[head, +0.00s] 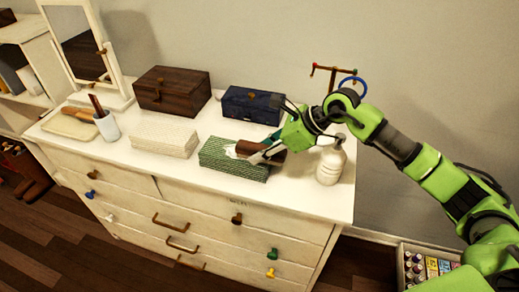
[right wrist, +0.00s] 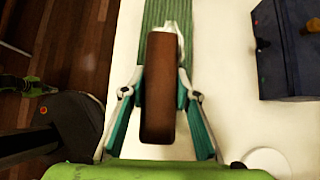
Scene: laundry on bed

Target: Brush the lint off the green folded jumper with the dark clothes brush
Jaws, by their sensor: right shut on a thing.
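The green folded jumper (head: 228,168) lies on the white dresser top near its front edge; it also shows at the top of the right wrist view (right wrist: 168,12). A pale patch (head: 232,152) shows on its upper side, and I cannot tell if it is lint. My right gripper (head: 265,149) is shut on the brown clothes brush (right wrist: 160,85), over the right end of the jumper. The brush points along the jumper. Its underside is hidden, so I cannot tell whether it touches the cloth. My left gripper is not in view.
A white bottle (head: 330,165) stands close to the right of my gripper. Behind are a blue box (head: 252,104) and a brown wooden box (head: 172,90). A pale folded item (head: 165,139) lies left of the jumper. A cup (head: 107,127) and mirror stand further left.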

